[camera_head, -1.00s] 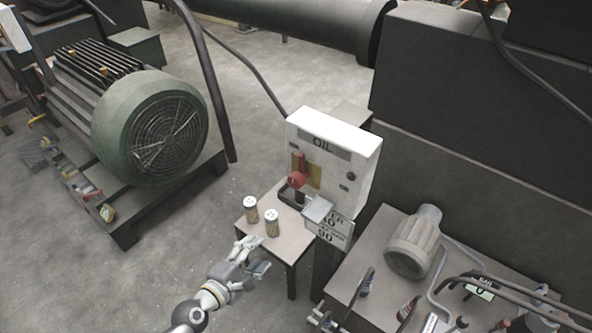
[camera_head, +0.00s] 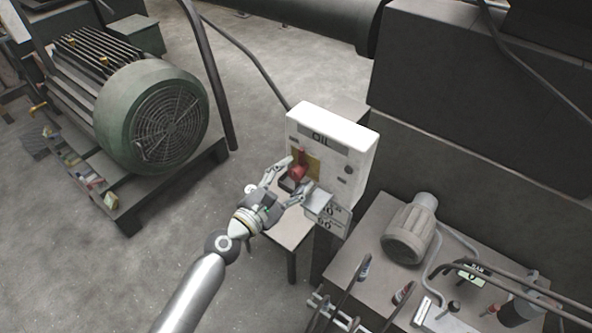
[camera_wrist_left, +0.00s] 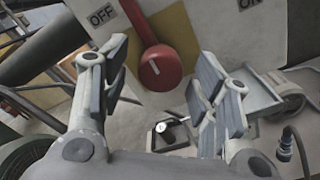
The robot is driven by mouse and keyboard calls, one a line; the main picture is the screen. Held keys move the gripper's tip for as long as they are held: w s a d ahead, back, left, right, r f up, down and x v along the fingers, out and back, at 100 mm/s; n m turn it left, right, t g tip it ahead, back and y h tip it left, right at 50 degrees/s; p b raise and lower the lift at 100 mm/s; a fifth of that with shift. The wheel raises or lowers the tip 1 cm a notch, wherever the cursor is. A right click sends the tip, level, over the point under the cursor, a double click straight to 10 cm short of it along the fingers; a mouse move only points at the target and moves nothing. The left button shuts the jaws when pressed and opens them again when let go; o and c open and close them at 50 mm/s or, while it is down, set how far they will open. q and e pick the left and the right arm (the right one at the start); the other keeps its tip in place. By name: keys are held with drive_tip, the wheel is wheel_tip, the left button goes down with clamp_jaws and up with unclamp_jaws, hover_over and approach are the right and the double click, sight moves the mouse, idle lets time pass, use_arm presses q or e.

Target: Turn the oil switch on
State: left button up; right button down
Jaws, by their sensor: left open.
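The white oil switch box (camera_head: 345,144) stands at the centre of the head view, with an OIL label on its upper front. Its red switch handle (camera_head: 299,167) sits over a yellow plate. In the left wrist view the red handle (camera_wrist_left: 160,66) hangs down with its round knob lowest, leaning slightly right. The OFF label (camera_wrist_left: 101,15) is left of it and the ON label (camera_wrist_left: 250,3) is at the upper right. My left gripper (camera_head: 291,182) is open in front of the box. In the wrist view its fingers (camera_wrist_left: 158,90) stand either side of the knob, apart from it.
A small table (camera_head: 291,232) stands below the box, partly hidden by my left arm. A large green motor (camera_head: 150,115) is at the left. A bench (camera_head: 350,275) with a grey motor, pipes and bottles is at the lower right. Open floor lies at the lower left.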

use_arm(q)
drive_tip(key=shift+x, duration=1)
drive_tip(key=c, duration=1.1)
drive_tip(key=shift+o, duration=0.2)
